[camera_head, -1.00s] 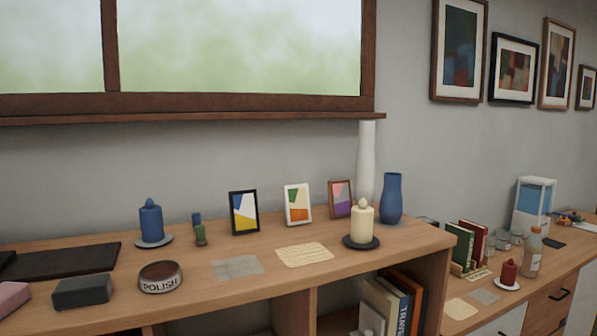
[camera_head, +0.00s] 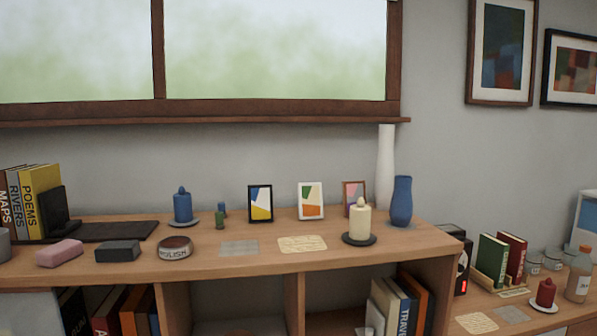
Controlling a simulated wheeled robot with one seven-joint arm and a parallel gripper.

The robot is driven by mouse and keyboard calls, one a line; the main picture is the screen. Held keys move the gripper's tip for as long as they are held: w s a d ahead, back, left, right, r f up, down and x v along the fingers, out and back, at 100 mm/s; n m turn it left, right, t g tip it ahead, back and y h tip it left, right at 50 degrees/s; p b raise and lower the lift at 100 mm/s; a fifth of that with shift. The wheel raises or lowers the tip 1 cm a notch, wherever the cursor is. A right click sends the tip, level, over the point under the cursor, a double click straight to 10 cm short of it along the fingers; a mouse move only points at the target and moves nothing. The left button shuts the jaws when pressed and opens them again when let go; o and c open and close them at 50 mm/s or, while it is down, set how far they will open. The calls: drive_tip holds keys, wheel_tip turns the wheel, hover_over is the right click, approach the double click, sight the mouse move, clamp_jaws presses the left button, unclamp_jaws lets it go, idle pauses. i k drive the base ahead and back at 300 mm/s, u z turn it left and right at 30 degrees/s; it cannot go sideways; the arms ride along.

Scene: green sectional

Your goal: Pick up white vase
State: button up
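The white vase (camera_head: 386,165) is tall and slim and stands upright at the back right of the wooden shelf top (camera_head: 300,259), close to the wall under the window. A blue vase (camera_head: 401,201) stands just in front of it to the right, and a small brown picture frame (camera_head: 354,194) stands just to its left. These hide part of its lower body, and its base cannot be seen clearly. My gripper does not show in this view.
A cream candle on a dark dish (camera_head: 360,222) stands in front of the white vase. Two more picture frames (camera_head: 260,203) (camera_head: 311,200), a blue candle (camera_head: 183,206) and a polish tin (camera_head: 175,248) stand further left. A lower desk (camera_head: 560,316) is at the right.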

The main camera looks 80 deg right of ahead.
sight(384, 169)
drive_tip(key=u, duration=0.3)
drive_tip(key=k, duration=2.05)
drive_tip(key=z, duration=0.15)
